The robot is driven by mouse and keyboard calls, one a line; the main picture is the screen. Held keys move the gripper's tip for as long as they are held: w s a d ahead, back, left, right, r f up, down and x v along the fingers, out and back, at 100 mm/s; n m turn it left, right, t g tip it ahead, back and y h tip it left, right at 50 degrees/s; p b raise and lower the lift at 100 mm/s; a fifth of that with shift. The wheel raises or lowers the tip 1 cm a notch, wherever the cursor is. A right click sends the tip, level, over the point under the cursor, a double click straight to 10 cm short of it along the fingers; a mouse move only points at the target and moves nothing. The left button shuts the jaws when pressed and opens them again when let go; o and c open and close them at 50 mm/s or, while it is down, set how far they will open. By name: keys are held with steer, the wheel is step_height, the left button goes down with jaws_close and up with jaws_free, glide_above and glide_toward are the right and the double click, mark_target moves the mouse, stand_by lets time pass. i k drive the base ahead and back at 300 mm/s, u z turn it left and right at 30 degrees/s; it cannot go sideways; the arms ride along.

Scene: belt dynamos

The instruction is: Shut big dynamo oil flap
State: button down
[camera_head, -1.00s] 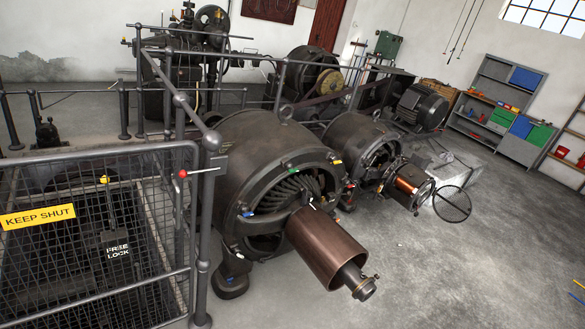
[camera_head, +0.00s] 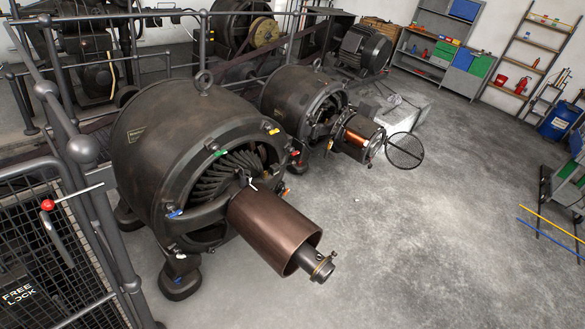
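The big dynamo (camera_head: 150,145) fills the left middle of the view, a dark round housing with a lifting eye on top. Its copper-brown drum (camera_head: 275,232) points towards the lower right. A short shaft end (camera_head: 320,266) with a small brass-coloured collar sticks out of the drum. Small blue, green, yellow and red tabs sit around the housing's front rim. I cannot make out an oil flap for certain, or whether it is open. My gripper is not in view.
A mesh gate (camera_head: 50,240) with a red-knobbed lever (camera_head: 48,205) and railings stand at the left. A smaller dynamo (camera_head: 300,103) with a round mesh disc (camera_head: 404,150) stands behind. The grey floor (camera_head: 430,250) is open to the right. A blue drum (camera_head: 558,121) stands far right.

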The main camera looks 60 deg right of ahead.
mark_target(239, 169)
steer(key=z, duration=1.1)
steer(key=k, duration=0.5)
steer(key=z, duration=0.1)
steer(key=i, duration=0.55)
steer(key=u, duration=0.05)
